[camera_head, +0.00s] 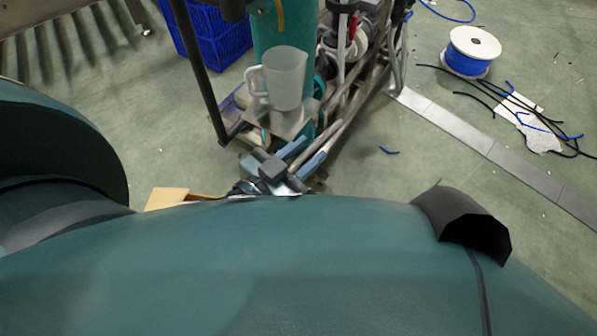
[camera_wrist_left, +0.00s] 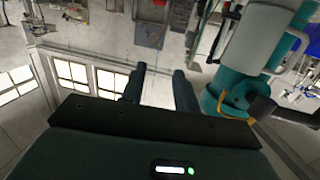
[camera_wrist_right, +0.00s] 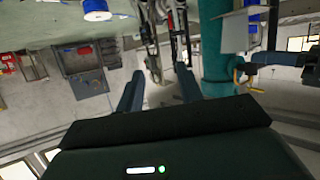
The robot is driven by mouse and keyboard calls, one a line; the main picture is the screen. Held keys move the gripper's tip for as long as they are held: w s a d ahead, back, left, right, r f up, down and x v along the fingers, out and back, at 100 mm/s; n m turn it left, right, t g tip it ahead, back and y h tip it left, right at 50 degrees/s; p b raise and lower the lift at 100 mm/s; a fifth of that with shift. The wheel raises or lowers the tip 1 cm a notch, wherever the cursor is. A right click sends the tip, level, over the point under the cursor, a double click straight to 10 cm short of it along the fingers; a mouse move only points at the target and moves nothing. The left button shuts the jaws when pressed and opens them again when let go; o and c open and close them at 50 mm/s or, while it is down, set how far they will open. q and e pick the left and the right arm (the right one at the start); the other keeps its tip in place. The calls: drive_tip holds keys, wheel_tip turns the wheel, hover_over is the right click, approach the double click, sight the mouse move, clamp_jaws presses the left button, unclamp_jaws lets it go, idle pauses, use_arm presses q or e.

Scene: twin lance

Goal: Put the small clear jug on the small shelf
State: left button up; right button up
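The small clear jug (camera_head: 285,78) is translucent, upright, with its handle to the left. In the head view it appears to stand on a small pale shelf (camera_head: 287,124) in front of a teal column (camera_head: 268,32). A large pale jug-like shape (camera_wrist_left: 268,38) shows right of the fingers in the left wrist view. My left gripper (camera_head: 316,146) is below the shelf in the head view, its fingers apart and empty (camera_wrist_left: 160,70). My right gripper (camera_wrist_right: 160,70) is open and empty in its wrist view; in the head view I cannot make it out.
A cable spool (camera_head: 470,52) and loose cables lie on the floor at the right. Open floor lies between.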

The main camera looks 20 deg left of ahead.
use_arm(q)
drive_tip(key=s+g, duration=0.1)
drive_tip(key=s+d+f+g, duration=0.1)
drive_tip(key=s, duration=0.1)
drive_tip(key=s+g, duration=0.1)
drive_tip(key=shift+s+d+f+m, duration=0.2)
drive_tip(key=shift+s+m, duration=0.05)
drive_tip(key=shift+m, duration=0.15)
